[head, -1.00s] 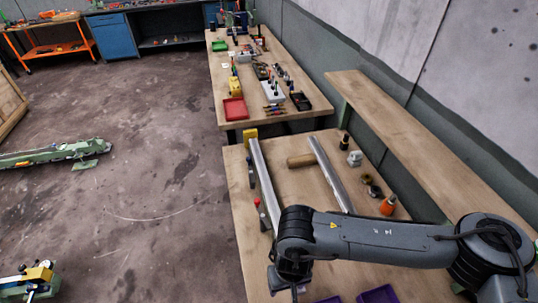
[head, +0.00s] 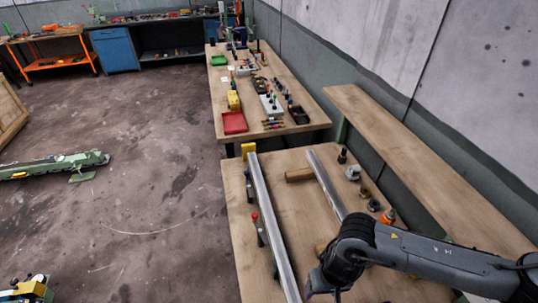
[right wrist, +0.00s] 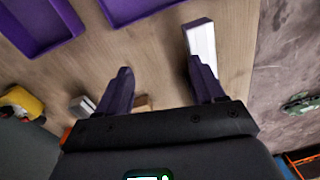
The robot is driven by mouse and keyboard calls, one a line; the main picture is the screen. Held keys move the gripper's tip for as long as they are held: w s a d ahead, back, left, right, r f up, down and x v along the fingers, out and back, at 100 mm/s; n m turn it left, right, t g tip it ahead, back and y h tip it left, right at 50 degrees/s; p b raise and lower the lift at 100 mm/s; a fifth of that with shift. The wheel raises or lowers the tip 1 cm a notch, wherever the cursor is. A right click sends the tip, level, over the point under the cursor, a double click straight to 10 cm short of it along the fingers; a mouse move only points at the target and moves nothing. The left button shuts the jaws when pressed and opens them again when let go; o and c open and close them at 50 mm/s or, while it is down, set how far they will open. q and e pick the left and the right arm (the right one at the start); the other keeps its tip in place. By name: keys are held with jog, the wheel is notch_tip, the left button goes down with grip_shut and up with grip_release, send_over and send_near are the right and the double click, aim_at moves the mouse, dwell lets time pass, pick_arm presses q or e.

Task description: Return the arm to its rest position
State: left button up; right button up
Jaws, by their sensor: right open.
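My right arm (head: 440,256) comes in from the lower right of the head view, over the near end of the wooden workbench (head: 234,200). Its elbow hangs beside the metal rails, and its gripper is out of that view. In the right wrist view my right gripper (right wrist: 164,82) shows two dark purple fingers, apart, with nothing between them. The right-hand finger overlaps the end of a pale metal bar (right wrist: 200,38) in the picture; I cannot tell whether they touch. My left arm is not in view.
Two long metal rails (head: 270,220) (head: 325,182) lie along the bench. Near the right edge stand an orange-topped bottle (head: 389,216) and small dark and grey parts. Purple trays (right wrist: 68,35) (right wrist: 145,8) show in the right wrist view. A second bench (head: 310,105) holds trays and tools.

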jog(key=s+a+n+t+y, duration=0.2)
jog(key=a+n+y, duration=0.1)
jog(key=a, duration=0.5)
jog(key=s+a+n+t+y, duration=0.2)
jog(key=s+a+n+y, duration=0.1)
jog(key=a, duration=0.5)
jog(key=d+m+t+h, duration=0.2)
jog(key=d+t+h, duration=0.25)
jog(key=d, duration=1.05)
jog(key=s+d+f+g+h, duration=0.2)
jog(key=s+d+g+h, duration=0.35)
jog(key=s+d, duration=0.95)
jog(key=w+a+m+y, duration=0.2)
jog(key=a+m+y, duration=0.1)
jog(key=a, duration=0.4)
pick_arm(q)
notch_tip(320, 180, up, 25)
jog(key=p, duration=2.5)
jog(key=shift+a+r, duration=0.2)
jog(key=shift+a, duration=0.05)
pick_arm(e)
notch_tip(320, 180, up, 25)
jog(key=shift+r, duration=0.15)
